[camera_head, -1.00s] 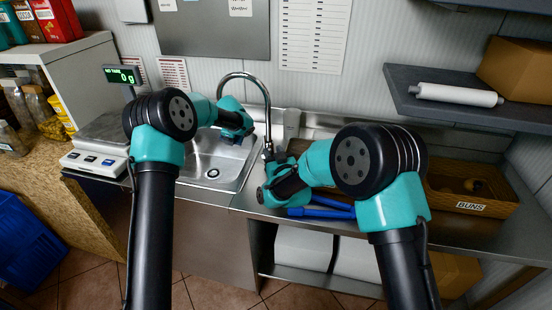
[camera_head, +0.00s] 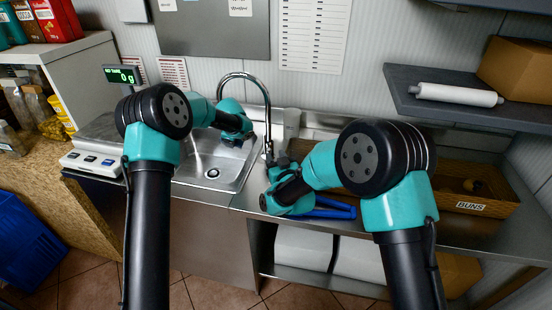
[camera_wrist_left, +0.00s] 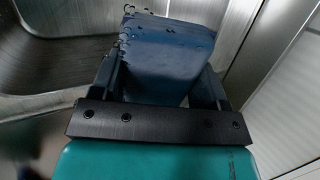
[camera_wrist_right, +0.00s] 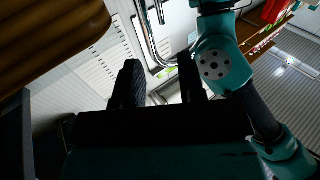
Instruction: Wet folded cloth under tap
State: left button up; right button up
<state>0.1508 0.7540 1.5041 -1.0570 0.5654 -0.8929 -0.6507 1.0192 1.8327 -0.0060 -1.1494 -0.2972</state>
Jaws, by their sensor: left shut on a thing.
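A dark blue folded cloth (camera_wrist_left: 168,52) fills the middle of the left wrist view. My left gripper (camera_wrist_left: 165,85) is shut on it, one finger at each side. In the head view my left gripper (camera_head: 236,138) is over the right part of the steel sink (camera_head: 190,175), and the cloth is hidden by the arm. The chrome tap (camera_head: 268,115) arches above that gripper. My right gripper (camera_wrist_right: 160,85) has its fingers apart with nothing between them; in the head view it is close to the tap's base, and contact cannot be told. No water shows.
A blue-handled item (camera_head: 330,208) lies on the counter by my right gripper. A scale (camera_head: 95,158) stands left of the sink. A buns crate (camera_head: 490,205) is at the right, below a shelf (camera_head: 470,110) with a white roll.

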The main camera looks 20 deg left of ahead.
pick_arm(q)
jog(key=s+d, duration=0.3)
jog(key=s, duration=0.2)
jog(key=shift+s+d, duration=0.15)
jog(key=shift+s, duration=0.05)
dwell(0.5)
dwell(0.5)
dwell(0.9)
jog(key=s+d+r, duration=0.2)
jog(key=s+r, duration=0.2)
jog(key=shift+d, duration=0.3)
dwell(0.4)
jog(key=shift+s+a, duration=0.1)
jog(key=shift+s, duration=0.05)
dwell(0.4)
